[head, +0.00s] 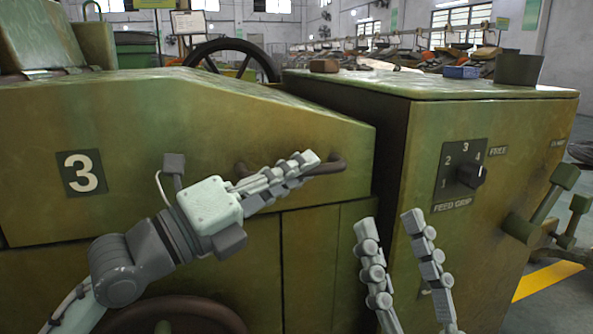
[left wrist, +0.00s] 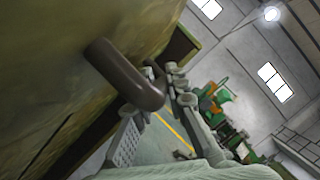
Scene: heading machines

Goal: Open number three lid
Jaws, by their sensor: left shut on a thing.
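The green machine lid (head: 200,130) carries a white number 3 plate (head: 82,172) on its left part. A brown bar handle (head: 330,166) sticks out near the lid's right end. The lid looks closed. My left gripper (head: 310,160) is at the handle, its fingers shut on it. In the left wrist view the handle (left wrist: 125,75) runs between the two fingers of the left gripper (left wrist: 155,105). My right gripper (head: 385,222) stands low in front of the machine, its two fingers apart and nothing between them.
To the right stands a machine cabinet (head: 400,150) with a feed grip dial (head: 470,175) and levers (head: 550,205). A brown block (head: 324,66), a blue box (head: 461,72) and a grey container (head: 519,69) stand on it. A black handwheel (head: 232,50) rises behind the lid.

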